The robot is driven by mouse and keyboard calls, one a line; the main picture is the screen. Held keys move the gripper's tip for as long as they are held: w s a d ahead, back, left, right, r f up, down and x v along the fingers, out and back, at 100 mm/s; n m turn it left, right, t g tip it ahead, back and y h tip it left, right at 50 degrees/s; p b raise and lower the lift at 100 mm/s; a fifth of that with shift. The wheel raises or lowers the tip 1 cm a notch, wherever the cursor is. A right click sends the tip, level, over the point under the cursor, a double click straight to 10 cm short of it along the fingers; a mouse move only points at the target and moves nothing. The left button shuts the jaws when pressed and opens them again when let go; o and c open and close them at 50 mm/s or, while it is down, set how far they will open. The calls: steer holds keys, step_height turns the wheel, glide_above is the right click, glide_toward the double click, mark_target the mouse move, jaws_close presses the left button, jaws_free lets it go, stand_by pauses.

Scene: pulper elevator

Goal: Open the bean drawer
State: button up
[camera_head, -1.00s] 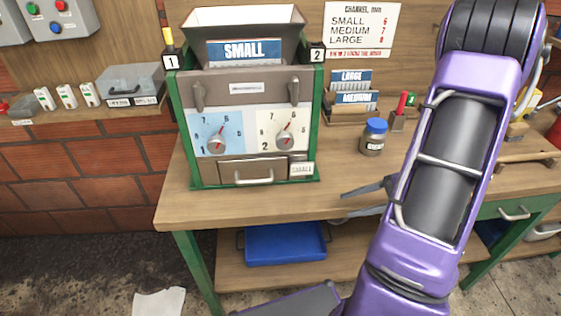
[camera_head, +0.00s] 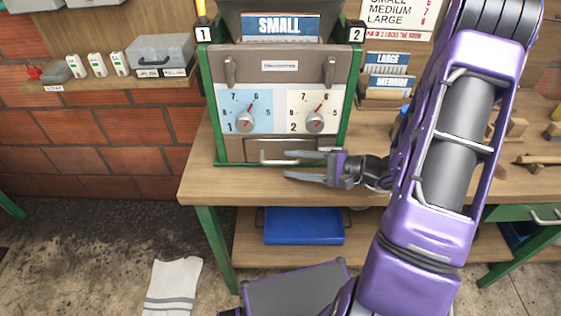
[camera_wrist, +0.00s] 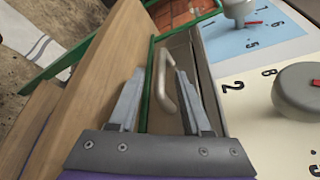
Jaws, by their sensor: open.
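The bean drawer (camera_head: 250,149) is a brown front at the bottom of the green-framed machine (camera_head: 281,93), below two dials. It looks shut. Its pale bar handle (camera_head: 288,161) runs across the front, and my gripper hides part of it in the head view. My gripper (camera_head: 287,165) is open, with its fingers pointing left at the drawer front. In the wrist view the handle (camera_wrist: 165,84) shows beyond and between the two open fingers (camera_wrist: 160,98). I cannot tell whether either finger touches it.
The wooden bench top (camera_head: 210,181) lies just below the gripper. A blue tray (camera_head: 303,226) sits on the shelf beneath. Card racks (camera_head: 388,78) stand right of the machine. A striped cloth (camera_head: 173,285) lies on the floor at the lower left.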

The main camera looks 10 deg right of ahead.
mark_target(288, 164)
steer(key=shift+x, duration=2.1)
jaws_close()
